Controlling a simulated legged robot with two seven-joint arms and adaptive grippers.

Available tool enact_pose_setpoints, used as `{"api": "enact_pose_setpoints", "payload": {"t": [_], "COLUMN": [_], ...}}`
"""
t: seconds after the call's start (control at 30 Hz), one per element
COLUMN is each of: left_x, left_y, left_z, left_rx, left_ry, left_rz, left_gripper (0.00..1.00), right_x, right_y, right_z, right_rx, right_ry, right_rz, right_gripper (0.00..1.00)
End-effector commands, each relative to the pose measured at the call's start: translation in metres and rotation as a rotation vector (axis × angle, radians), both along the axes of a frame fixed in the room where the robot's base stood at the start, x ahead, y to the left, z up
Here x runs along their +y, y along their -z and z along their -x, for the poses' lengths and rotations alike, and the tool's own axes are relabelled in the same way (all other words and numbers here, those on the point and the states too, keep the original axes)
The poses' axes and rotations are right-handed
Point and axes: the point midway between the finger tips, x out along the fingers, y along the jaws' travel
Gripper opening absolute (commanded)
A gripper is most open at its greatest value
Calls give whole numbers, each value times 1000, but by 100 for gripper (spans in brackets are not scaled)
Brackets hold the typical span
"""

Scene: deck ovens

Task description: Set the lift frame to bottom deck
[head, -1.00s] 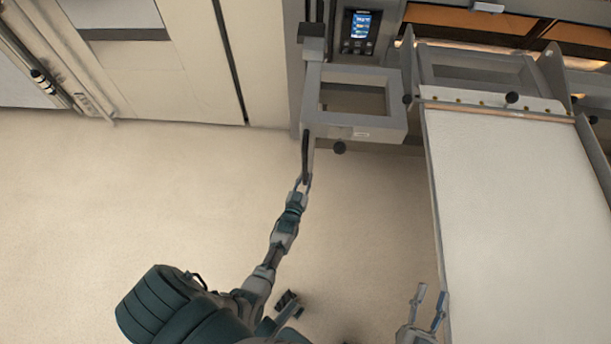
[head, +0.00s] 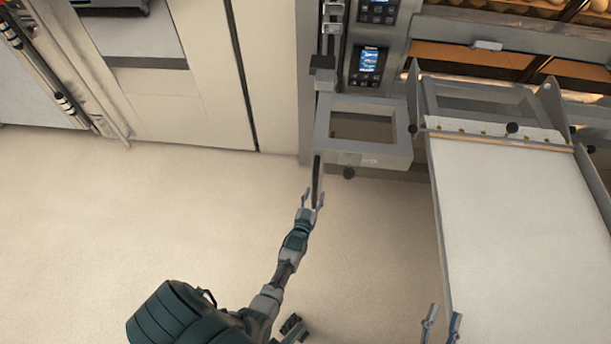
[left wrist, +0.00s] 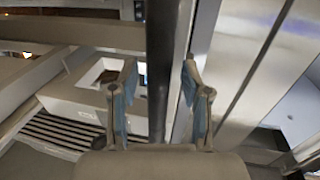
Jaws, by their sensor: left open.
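The lift frame (head: 395,153) is a grey rectangular frame in front of the ovens, left of the white-topped loader. A dark upright bar (head: 317,178) hangs at its left front corner. My left gripper (head: 312,198) is open at the lower end of this bar. In the left wrist view the dark bar (left wrist: 161,70) runs upright between the two spread fingers (left wrist: 161,95), with gaps on both sides; I cannot tell its depth relative to the fingertips. My right gripper (head: 442,318) shows at the bottom edge, its two fingers apart and empty, beside the loader.
The white loader belt (head: 520,220) fills the right side. A control panel with a lit screen (head: 368,62) is above the lift frame, and deck ovens with orange-lit openings (head: 465,55) are at the back. The beige floor (head: 130,220) on the left is clear.

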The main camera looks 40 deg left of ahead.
Motion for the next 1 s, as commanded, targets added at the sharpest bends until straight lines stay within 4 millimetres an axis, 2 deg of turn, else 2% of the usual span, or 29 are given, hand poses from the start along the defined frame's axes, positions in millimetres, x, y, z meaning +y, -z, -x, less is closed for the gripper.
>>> {"api": "enact_pose_setpoints", "payload": {"t": [0.03, 0.2, 0.6, 1.0], "left_x": [0, 0, 1, 0], "left_y": [-24, -61, -146, -233], "left_z": [-2, -2, -1, -1], "left_rx": [-10, -9, -4, -2], "left_ry": [0, 0, -1, 0], "left_rz": [1, 1, 1, 0], "left_gripper": [48, 48, 48, 48], "right_x": [0, 0, 1, 1], "right_y": [-24, -61, -143, -216], "right_z": [0, 0, 2, 4], "right_rx": [-21, -53, -109, -142], "right_ry": [0, 0, -1, -1], "right_rz": [-1, -2, -2, -2], "right_gripper": [40, 40, 40, 40]}}
